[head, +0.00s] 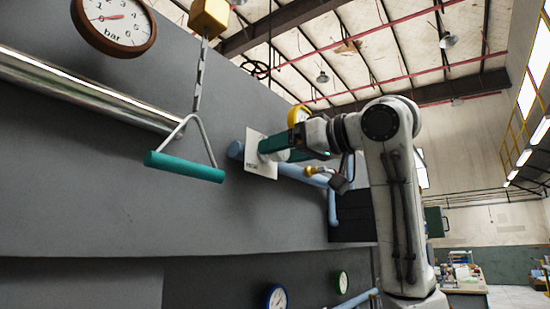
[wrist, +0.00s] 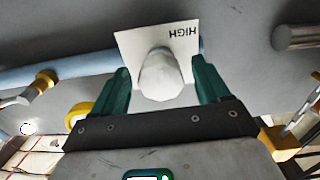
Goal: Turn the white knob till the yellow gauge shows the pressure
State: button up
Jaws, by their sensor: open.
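The white knob (wrist: 160,76) sticks out from a white plate (wrist: 131,46) in the wrist view, with HIGH printed upside down on the plate. The plate also shows in the head view (head: 259,169), on the grey wall. My gripper (wrist: 161,68) is open, its teal fingers on either side of the knob with gaps to it. In the head view my gripper (head: 270,150) is at the plate and hides the knob. The yellow gauge (head: 298,114) is just above my gripper, seen nearly edge-on, so its reading is hidden. Its yellow rim shows in the wrist view (wrist: 76,113).
A blue pipe (head: 290,170) runs behind the plate, with a brass fitting (head: 314,170) near my gripper. A teal pull handle (head: 185,166) hangs on a chain to the left. A brown-rimmed bar gauge (head: 114,22) is at upper left. Blue (head: 276,299) and green (head: 342,282) gauges are lower down.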

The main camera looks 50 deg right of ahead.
jog(key=s+b, duration=0.2)
jog(key=s, duration=0.6)
jog(key=shift+d, duration=0.15)
